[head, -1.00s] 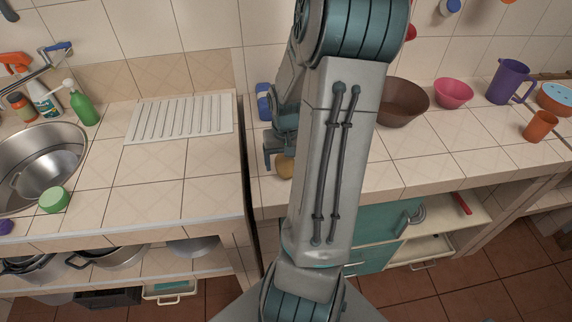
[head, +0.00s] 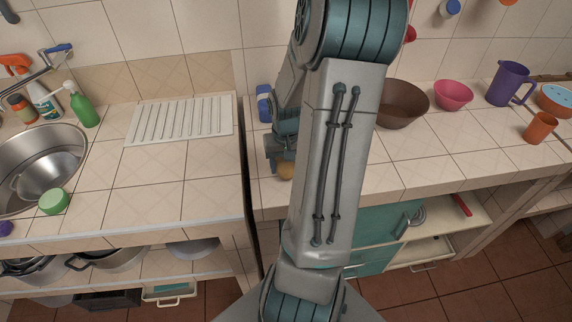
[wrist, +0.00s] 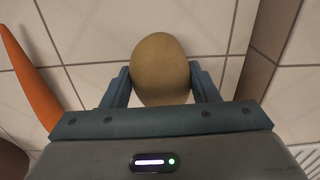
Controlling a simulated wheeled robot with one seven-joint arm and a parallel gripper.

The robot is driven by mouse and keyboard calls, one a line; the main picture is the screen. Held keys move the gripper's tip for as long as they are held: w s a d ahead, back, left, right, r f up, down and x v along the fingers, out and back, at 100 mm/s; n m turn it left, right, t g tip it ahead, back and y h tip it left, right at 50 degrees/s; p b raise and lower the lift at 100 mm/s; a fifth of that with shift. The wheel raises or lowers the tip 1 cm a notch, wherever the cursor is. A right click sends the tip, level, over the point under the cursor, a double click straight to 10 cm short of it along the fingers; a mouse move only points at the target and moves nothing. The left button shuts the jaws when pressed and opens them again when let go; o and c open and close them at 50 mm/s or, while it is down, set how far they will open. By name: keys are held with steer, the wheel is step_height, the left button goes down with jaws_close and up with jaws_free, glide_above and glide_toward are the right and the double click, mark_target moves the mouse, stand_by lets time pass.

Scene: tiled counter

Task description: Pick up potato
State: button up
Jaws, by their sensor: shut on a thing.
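The potato (wrist: 160,68) is a smooth yellow-brown oval. In the wrist view it sits between the two blue fingers of my gripper (wrist: 160,90), which are shut on its sides. In the head view the potato (head: 286,170) shows just below my gripper (head: 277,160), at the counter near its left edge, partly hidden by my arm. I cannot tell whether it touches the tiles.
An orange object (wrist: 32,80) lies left of my gripper in the wrist view. A blue item (head: 264,103) stands behind the gripper. A brown bowl (head: 403,104) and pink bowl (head: 453,94) are to the right. A gap separates this counter from the sink counter.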

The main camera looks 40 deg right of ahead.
steer(key=r, duration=0.4)
steer(key=shift+s+r, duration=0.15)
steer(key=shift+s, duration=0.2)
steer(key=s+a+r, duration=0.3)
steer(key=s+r, duration=0.3)
steer(key=s, duration=0.4)
steer(key=shift+s+a+r, duration=0.2)
steer(key=shift+a, duration=0.05)
